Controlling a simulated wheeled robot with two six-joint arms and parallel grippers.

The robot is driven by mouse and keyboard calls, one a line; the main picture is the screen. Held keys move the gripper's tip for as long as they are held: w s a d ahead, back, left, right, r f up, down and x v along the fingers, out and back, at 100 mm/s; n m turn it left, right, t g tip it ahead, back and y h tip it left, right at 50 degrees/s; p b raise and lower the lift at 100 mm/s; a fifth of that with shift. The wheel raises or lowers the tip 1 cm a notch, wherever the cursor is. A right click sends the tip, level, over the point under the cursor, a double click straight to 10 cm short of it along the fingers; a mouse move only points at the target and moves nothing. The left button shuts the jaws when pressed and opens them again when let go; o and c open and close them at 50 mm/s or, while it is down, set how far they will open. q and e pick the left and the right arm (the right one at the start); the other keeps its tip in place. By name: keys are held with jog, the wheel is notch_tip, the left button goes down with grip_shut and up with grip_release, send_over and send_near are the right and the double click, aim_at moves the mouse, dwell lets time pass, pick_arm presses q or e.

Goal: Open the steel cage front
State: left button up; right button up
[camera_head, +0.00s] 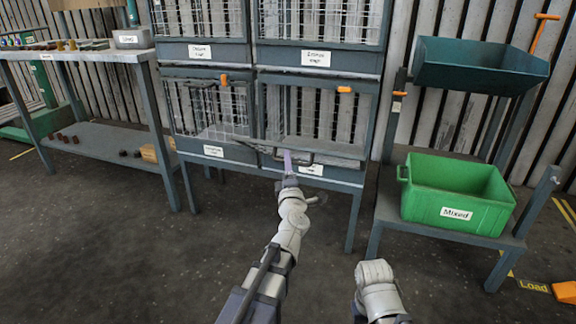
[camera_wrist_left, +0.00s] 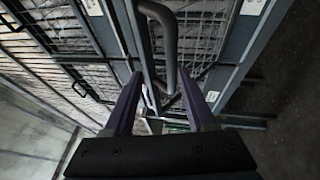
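The steel cage (camera_head: 252,115) is a dark grey frame with wire mesh and stacked compartments, seen in the head view. Orange pieces (camera_head: 345,89) sit on the upper bars of the lower compartments. My left gripper (camera_head: 286,158), with purple fingers, is at the lower edge of the lower right compartment. In the left wrist view my left gripper (camera_wrist_left: 160,75) has its fingers apart. A bent dark tube, like a handle (camera_wrist_left: 170,45), lies between or just beyond the fingertips; I cannot tell whether they touch it. My right arm shows low in the head view, but no right fingers show.
A green bin (camera_head: 456,195) labelled Mixed stands on a low stand at the right, below a dark teal tray (camera_head: 480,66). A grey workbench (camera_head: 85,52) stands at the left. The floor in front of the cage is clear.

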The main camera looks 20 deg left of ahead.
pick_arm(q)
jog(key=shift+s+f, duration=0.1)
jog(key=shift+f, duration=0.05)
jog(key=s+d+f+b, duration=0.3)
jog(key=f+b, duration=0.4)
jog(key=shift+s+d, duration=0.2)
jog(key=shift+s, duration=0.2)
dwell(0.7)
jog(key=shift+a, duration=0.1)
